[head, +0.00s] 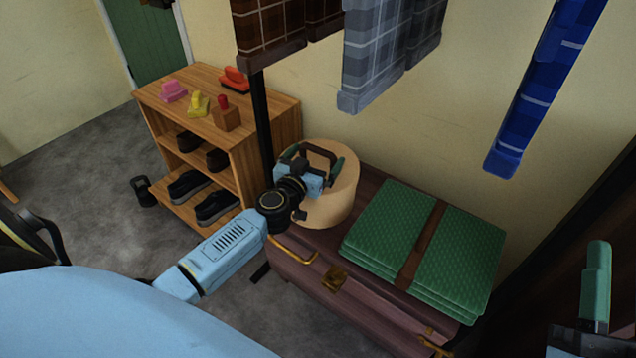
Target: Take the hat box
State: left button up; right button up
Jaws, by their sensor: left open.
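The hat box (338,208) is a round tan box standing upright on a dark reddish-brown trunk (292,280). A dark brown strap handle (322,151) seems to arch over its top. My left gripper (314,163) is over the top of the box, its green-padded fingers apart on either side of the handle. I cannot tell whether the fingers touch the box. The gripper and wrist hide part of its lid and left side. My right gripper (597,285) shows at the lower right edge with one green finger, away from the box; its other finger is not clear.
Folded green quilted cloths (420,240) with a brown strap lie on the trunk right of the box. A wooden shelf (270,130) with shoes and brushes stands to the left. A dark post (262,125) rises behind the box. Plaid garments (375,55) hang above.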

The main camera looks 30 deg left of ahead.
pick_arm(q)
jog(key=c, duration=1.4)
jog(key=shift+r, duration=0.1)
jog(key=shift+r, duration=0.1)
